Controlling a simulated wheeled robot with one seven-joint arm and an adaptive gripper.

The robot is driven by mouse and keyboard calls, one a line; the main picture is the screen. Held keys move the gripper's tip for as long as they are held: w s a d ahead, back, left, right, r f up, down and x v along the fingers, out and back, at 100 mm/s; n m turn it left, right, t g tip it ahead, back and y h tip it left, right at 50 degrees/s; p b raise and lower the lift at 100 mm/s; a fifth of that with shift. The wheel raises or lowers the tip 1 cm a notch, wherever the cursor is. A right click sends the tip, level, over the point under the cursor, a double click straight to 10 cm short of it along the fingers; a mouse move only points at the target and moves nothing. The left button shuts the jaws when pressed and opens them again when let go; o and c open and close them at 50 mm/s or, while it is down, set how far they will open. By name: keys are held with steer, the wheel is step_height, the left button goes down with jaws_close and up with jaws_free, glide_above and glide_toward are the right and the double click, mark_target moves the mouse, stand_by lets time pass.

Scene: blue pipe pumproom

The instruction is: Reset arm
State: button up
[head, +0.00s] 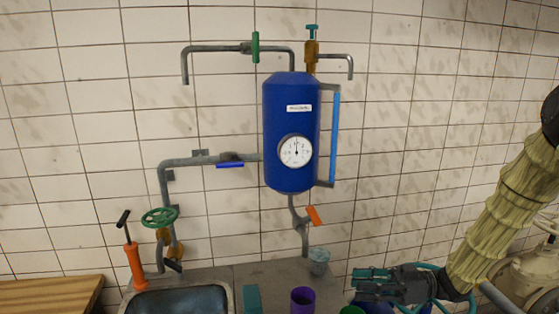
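My arm comes in from the right edge in a yellowish ribbed sleeve. My gripper (362,283), dark grey with teal parts, is at the lower right and points left. It is above some cups at the counter's right end, apart from the blue tank (290,130) on the wall. The fingers are small and seen from the side, so I cannot tell whether they are open or shut. I see nothing clearly held in them.
A purple cup (302,300), a grey cup (318,261) and a teal block (252,299) stand on the counter (222,274), right of the sink (180,300). An orange hand pump (136,267) and a green wheel valve (159,217) are left. A wooden surface (50,294) is far left.

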steer(key=w+a+f+m+t+h, duration=0.1)
steer(key=a+f+m+t+h, duration=0.15)
steer(key=f, duration=0.35)
steer(key=w+a+f+m+t+h, duration=0.1)
steer(key=a+f+m+t, duration=0.1)
steer(key=f+m+t, duration=0.3)
steer(key=s+f+m+h, duration=0.2)
steer(key=s+f+h, duration=0.1)
steer(key=f, duration=0.4)
steer(key=s+f+m+h, duration=0.2)
steer(key=f+h, duration=0.1)
steer(key=f, duration=0.4)
steer(key=s+d+f+m+g+h, duration=0.25)
steer(key=s+f, duration=0.25)
steer(key=s, duration=0.5)
steer(key=s+d+f+m+g+h, duration=0.1)
steer(key=s+d+f+g+h, duration=0.3)
steer(key=s, duration=0.6)
steer(key=s+f+m+g+h, duration=0.2)
steer(key=s+f, duration=0.3)
steer(key=s, duration=0.5)
step_height(320, 180, down, 8)
steer(key=b, duration=0.8)
steer(key=shift+w+f, duration=0.15)
steer(key=shift+w+a, duration=0.1)
